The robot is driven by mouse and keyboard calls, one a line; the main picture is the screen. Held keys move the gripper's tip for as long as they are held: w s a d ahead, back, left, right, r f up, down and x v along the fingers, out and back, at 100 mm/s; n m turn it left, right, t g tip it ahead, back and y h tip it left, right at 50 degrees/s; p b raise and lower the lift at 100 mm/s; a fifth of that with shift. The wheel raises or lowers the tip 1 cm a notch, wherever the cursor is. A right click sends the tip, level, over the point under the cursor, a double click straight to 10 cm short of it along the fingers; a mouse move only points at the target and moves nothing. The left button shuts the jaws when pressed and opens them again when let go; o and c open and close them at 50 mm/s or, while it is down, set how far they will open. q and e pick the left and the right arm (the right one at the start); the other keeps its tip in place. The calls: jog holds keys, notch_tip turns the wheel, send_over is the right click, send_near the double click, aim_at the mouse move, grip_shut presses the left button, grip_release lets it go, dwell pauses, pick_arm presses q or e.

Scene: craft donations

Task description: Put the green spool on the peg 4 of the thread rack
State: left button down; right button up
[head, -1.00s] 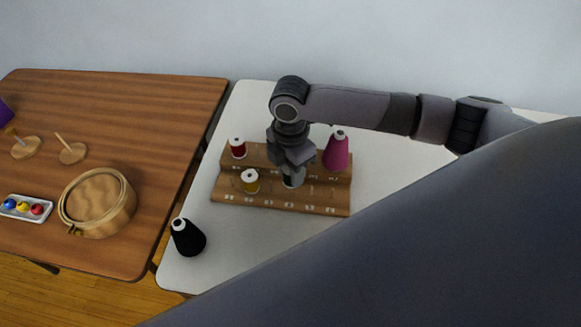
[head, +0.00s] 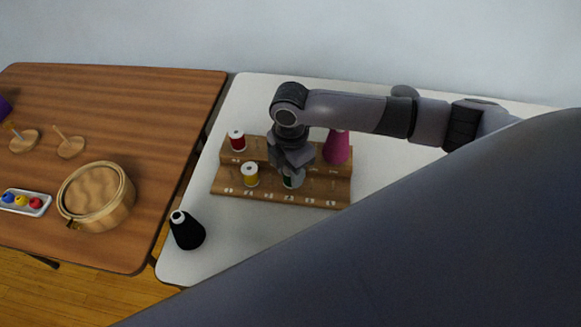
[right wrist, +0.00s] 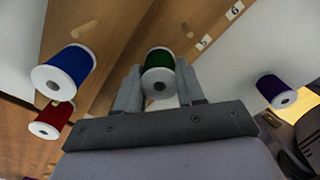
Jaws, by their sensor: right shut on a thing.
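The green spool (right wrist: 158,64) sits between the two fingers of my right gripper (right wrist: 158,88), which is shut on it. In the head view the green spool (head: 290,182) shows below my right gripper (head: 292,172), over the lower front row of the wooden thread rack (head: 285,196). The gripper hides part of the spool and the rack's middle. Whether the spool is around a peg, and which one, I cannot tell. My left gripper is not in view.
On the rack are a red spool (head: 237,141), a yellow spool (head: 250,176) and a pink cone (head: 337,148). The wrist view shows a blue spool (right wrist: 66,68) close by. A black cone (head: 187,231) stands at the white table's front left.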

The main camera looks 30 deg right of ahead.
jog(key=shift+f, duration=0.25)
jog(key=o, duration=1.1)
jog(key=shift+r, duration=0.15)
notch_tip(320, 180, up, 7)
jog(key=shift+f, duration=0.1)
